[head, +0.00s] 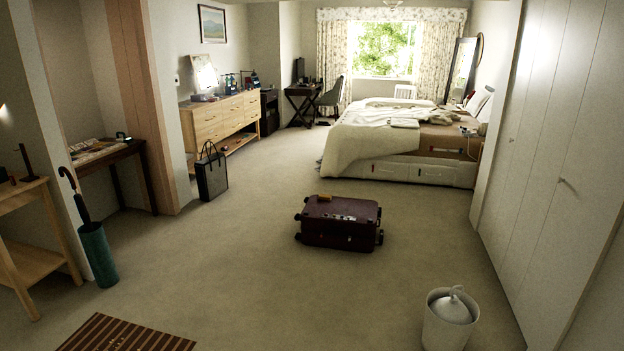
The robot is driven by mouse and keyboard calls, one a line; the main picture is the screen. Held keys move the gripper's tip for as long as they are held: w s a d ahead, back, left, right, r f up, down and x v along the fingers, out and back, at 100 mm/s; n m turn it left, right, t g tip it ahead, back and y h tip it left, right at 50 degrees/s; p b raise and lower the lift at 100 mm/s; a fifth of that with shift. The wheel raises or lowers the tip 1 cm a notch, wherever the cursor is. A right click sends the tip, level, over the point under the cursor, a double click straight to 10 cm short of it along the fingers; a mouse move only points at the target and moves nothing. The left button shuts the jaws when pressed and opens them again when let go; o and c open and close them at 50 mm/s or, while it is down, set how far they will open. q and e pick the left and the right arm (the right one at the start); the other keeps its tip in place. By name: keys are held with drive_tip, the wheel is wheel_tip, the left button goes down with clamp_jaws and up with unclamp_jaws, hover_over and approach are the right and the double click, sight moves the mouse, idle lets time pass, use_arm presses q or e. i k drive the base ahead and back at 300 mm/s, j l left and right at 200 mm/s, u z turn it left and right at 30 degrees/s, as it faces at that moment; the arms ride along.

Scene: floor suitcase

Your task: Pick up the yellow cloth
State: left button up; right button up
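I cannot clearly make out a yellow cloth in the head view. A dark maroon suitcase (340,224) lies shut on the carpet near the middle of the room. A small orange-yellow patch shows on its top near the back edge, too small to tell what it is. Neither of my grippers is in view.
Open carpet (220,260) surrounds the suitcase. A white bin (438,334) stands at front right, a striped mat (125,334) lies at front left. A teal umbrella stand (97,255), black bag (211,178), dresser (222,113) and bed (370,150) line the sides and back.

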sight(326, 197)
drive_tip(key=i+u, duration=0.1)
drive_tip(key=i, duration=0.5)
drive_tip(key=i+l, duration=0.1)
drive_tip(key=i, duration=0.5)
drive_tip(key=i+u, duration=0.15)
drive_tip(key=i, duration=0.45)
drive_tip(key=i+l+u, duration=0.1)
drive_tip(key=i, duration=0.5)
drive_tip(key=i+u, duration=0.2)
drive_tip(key=i, duration=0.85)
drive_tip(key=i+u, duration=0.2)
drive_tip(key=i, duration=0.85)
drive_tip(key=i+z, duration=0.35)
drive_tip(key=i+j+z, duration=0.15)
drive_tip(key=i+z, duration=0.2)
drive_tip(key=i+j+z, duration=0.3)
drive_tip(key=i+l, duration=0.05)
drive_tip(key=l, duration=0.05)
